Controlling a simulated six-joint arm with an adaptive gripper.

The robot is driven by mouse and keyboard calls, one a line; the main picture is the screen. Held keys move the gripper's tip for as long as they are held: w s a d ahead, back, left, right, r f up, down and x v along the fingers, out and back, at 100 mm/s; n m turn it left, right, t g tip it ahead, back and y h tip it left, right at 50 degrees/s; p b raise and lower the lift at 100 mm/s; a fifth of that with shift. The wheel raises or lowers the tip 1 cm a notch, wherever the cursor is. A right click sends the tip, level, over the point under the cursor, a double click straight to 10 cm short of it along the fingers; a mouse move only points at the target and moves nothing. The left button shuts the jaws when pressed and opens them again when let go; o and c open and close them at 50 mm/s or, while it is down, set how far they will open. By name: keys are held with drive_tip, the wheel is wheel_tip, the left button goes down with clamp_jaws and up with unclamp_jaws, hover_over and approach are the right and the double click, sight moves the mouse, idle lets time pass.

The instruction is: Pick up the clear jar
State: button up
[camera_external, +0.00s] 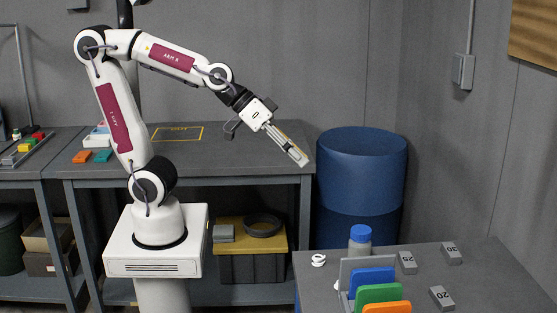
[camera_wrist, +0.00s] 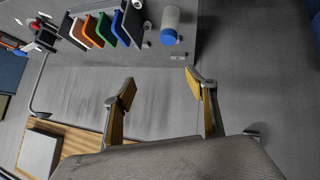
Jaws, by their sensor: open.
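The clear jar (camera_external: 359,249), with a blue lid, stands on the grey table at the lower right in the external view. Its lower part is hidden behind the rack. In the wrist view the jar (camera_wrist: 171,17) is near the top centre, its blue lid towards me, and its body looks pale grey. My gripper (camera_external: 301,158) is open and empty, in the air above and to the left of the jar in the external view. In the wrist view the fingers of my gripper (camera_wrist: 160,88) are spread, with only bare floor between them. The jar is well beyond the fingertips.
A grey rack (camera_external: 345,274) holding blue, green and orange panels stands right beside the jar. Grey numbered blocks (camera_external: 442,298) lie on the table (camera_external: 490,285), and a small white item (camera_external: 318,260) lies left of the jar. A blue drum (camera_external: 361,180) stands behind.

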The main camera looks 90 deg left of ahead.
drive_tip(key=w+d+f+n+t+y, duration=0.2)
drive_tip(key=w+d+n, duration=0.1)
drive_tip(key=w, duration=0.7)
drive_tip(key=w+d+f+n+t+y, duration=0.2)
drive_tip(key=w+d+n, duration=0.15)
drive_tip(key=w, duration=0.75)
drive_tip(key=n+g+y, duration=0.1)
drive_tip(key=n+y, duration=0.2)
drive_tip(key=y, duration=0.5)
hover_over(356, 235)
drive_tip(key=w+a, duration=0.1)
drive_tip(key=w, duration=0.2)
wheel_tip(356, 235, down, 11)
drive_tip(key=shift+w+r, duration=0.1)
drive_tip(key=shift+w, duration=0.05)
drive_tip(key=s+d+f+y, duration=0.1)
drive_tip(key=s, duration=0.1)
drive_tip(key=s+d+f+y, duration=0.1)
drive_tip(key=s+f, duration=0.1)
drive_tip(key=s+d+f+y, duration=0.1)
drive_tip(key=d, duration=0.1)
drive_tip(key=shift+s+f+m+y, duration=0.3)
drive_tip(key=shift+s+f+m, duration=0.05)
drive_tip(key=shift+s, duration=0.05)
drive_tip(key=shift+s+d+f+t, duration=0.25)
drive_tip(key=shift+s+d+t, duration=0.15)
drive_tip(key=shift+s, duration=0.15)
drive_tip(key=shift+w+a, duration=0.1)
drive_tip(key=shift+x, duration=1.2)
